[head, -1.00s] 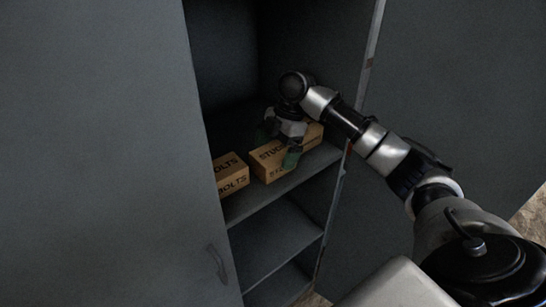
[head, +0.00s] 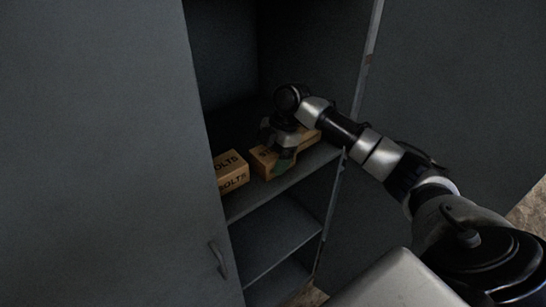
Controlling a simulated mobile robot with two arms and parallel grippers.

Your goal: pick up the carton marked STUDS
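The carton marked STUDS (head: 262,164) is a brown box on the upper visible shelf of a dark cabinet in the head view. Part of its lettering and much of its top are hidden by my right gripper (head: 277,150). The gripper reaches down over the carton from above. One greenish finger lies in front of the carton's near face; the far finger is mostly hidden. I cannot tell whether the fingers press on the carton. The carton rests level on the shelf. My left gripper is not in view.
A carton marked BOLTS (head: 232,172) stands just left of the STUDS carton with a small gap. The left cabinet door (head: 110,160) and right door panel (head: 460,90) flank the opening. A lower shelf (head: 270,237) looks empty.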

